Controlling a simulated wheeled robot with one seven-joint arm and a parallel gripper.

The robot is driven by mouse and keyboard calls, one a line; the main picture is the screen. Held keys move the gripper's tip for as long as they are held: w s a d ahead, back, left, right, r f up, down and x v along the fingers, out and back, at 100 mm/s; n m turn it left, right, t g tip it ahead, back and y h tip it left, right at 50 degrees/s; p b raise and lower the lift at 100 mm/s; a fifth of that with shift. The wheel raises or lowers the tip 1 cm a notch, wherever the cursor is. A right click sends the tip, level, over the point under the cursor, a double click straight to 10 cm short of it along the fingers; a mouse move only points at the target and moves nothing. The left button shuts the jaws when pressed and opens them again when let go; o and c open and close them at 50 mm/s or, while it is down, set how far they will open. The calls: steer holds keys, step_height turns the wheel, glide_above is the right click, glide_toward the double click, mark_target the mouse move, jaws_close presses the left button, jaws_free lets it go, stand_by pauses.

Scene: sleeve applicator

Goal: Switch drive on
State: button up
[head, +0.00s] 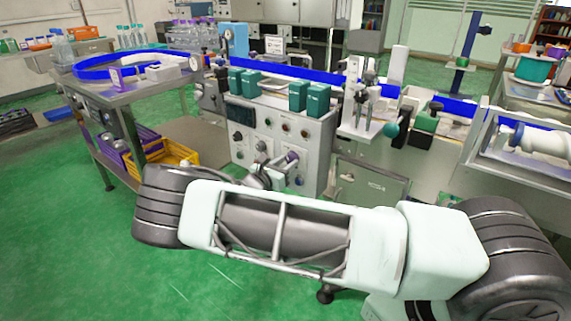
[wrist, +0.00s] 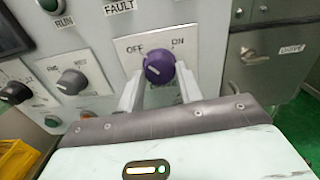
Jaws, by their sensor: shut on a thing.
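A purple rotary knob (wrist: 158,68) sits on a white plate marked OFF at upper left and ON at upper right, in the wrist view. A label below the knob is mostly hidden by my gripper. My gripper (wrist: 160,80) is shut on the knob, one pale finger on each side. A small light mark shows on the knob, but its exact setting is hard to tell. In the head view the purple knob (head: 292,156) is at the lower right of the grey control panel (head: 250,133), and my arm hides part of the area before it.
Dark selector knobs (wrist: 72,81) and a green RUN button (wrist: 51,5) are left of the purple knob. A metal cabinet door (wrist: 272,50) with a latch is to the right. A yellow crate (head: 172,158) stands low at left in the head view.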

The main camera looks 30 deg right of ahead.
steer(key=m, duration=0.3)
steer(key=shift+m+p, duration=0.3)
steer(key=shift+m, duration=0.1)
steer(key=m, duration=0.4)
steer(key=shift+m, duration=0.3)
steer(key=m, duration=0.4)
steer(key=shift+m+b, duration=0.95)
steer(key=shift+m, duration=1.45)
steer(key=o, duration=1)
steer(key=shift+a, duration=0.1)
steer(key=v, duration=1.7)
steer(key=shift+a, duration=0.15)
